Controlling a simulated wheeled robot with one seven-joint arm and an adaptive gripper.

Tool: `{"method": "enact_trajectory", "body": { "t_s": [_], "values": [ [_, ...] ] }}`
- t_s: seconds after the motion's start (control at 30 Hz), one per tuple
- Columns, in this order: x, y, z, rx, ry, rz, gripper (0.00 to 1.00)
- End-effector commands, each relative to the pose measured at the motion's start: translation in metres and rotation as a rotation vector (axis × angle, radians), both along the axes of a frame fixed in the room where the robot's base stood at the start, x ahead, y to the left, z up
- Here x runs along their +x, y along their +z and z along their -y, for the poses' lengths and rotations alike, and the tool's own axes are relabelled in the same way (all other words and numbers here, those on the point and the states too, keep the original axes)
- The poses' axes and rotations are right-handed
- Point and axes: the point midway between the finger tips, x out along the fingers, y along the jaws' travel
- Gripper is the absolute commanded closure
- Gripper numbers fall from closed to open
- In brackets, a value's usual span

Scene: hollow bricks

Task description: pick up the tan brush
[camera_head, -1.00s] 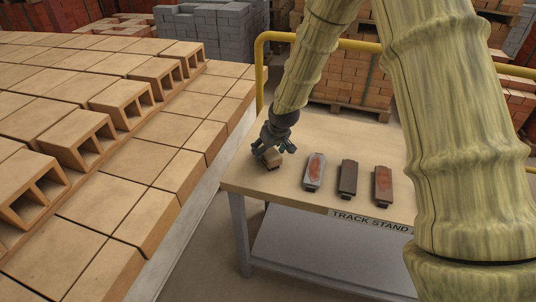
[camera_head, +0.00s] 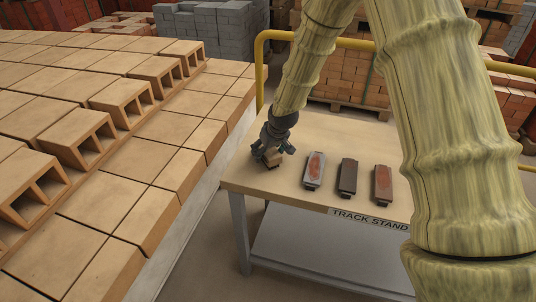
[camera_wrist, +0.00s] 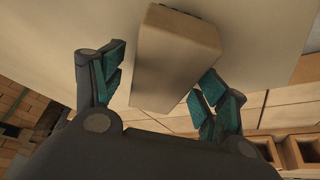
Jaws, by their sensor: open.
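The tan brush (camera_head: 273,158) stands on the table near its left corner, mostly hidden behind my gripper (camera_head: 271,156). In the wrist view the brush (camera_wrist: 176,62) is a plain tan block, tilted in the picture, between the teal-padded fingers of my gripper (camera_wrist: 160,78). The fingers are spread, with a gap between the brush and the left finger. The right finger is close to the brush's lower right edge; I cannot tell whether it touches.
Three other brushes lie in a row to the right: one grey and rust (camera_head: 314,170), one dark brown (camera_head: 347,177), one brown and red (camera_head: 382,185). The table (camera_head: 240,180) has a labelled front edge. Hollow bricks (camera_head: 75,138) line the surface at left. A yellow rail (camera_head: 260,65) stands behind.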

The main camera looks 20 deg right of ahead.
Motion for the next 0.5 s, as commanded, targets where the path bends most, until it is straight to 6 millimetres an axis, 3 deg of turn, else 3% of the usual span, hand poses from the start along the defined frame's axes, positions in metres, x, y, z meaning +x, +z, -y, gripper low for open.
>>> {"method": "enact_trajectory", "body": {
  "t_s": [0.27,0.5],
  "values": [
    [-0.0001,-0.0006,0.0,0.0,0.0,0.0,0.27],
    [-0.0002,-0.0006,0.0,0.0,0.001,0.0,0.67]
  ]
}}
